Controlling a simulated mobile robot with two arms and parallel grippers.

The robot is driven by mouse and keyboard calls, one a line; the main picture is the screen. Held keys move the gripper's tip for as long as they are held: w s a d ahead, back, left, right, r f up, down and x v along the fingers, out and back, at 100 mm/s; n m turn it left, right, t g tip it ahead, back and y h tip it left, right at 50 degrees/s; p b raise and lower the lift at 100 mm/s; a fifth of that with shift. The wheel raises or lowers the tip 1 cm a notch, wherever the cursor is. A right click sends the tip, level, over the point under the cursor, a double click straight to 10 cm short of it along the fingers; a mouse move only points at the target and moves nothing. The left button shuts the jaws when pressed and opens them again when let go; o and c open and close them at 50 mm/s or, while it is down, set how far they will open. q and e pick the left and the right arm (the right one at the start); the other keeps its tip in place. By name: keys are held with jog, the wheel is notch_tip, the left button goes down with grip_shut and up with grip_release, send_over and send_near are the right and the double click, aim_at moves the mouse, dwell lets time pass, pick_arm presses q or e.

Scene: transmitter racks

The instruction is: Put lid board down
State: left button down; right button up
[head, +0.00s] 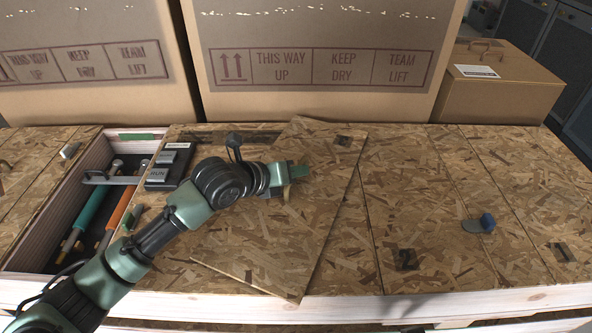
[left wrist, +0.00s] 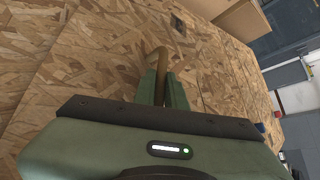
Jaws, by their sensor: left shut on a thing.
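The lid board (head: 320,225) is a flat OSB panel, lying turned at an angle over the other OSB panels in the middle of the head view. My left gripper (head: 291,182) is shut on a tan handle on this board. The left wrist view shows the green fingers (left wrist: 165,88) closed around the handle (left wrist: 155,64), with the OSB surface (left wrist: 100,60) beyond. Part of the board is hidden behind my left arm. Whether it rests flat or is slightly raised, I cannot tell. My right gripper is not in view.
An open compartment (head: 32,243) at left holds teal- and orange-handled tools. A dark control box (head: 160,178) stands beside it. Large cartons (head: 320,95) line the back.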

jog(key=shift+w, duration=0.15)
pick_arm(q)
jog(key=c, duration=1.9)
grip_release()
jog(key=o, duration=0.5)
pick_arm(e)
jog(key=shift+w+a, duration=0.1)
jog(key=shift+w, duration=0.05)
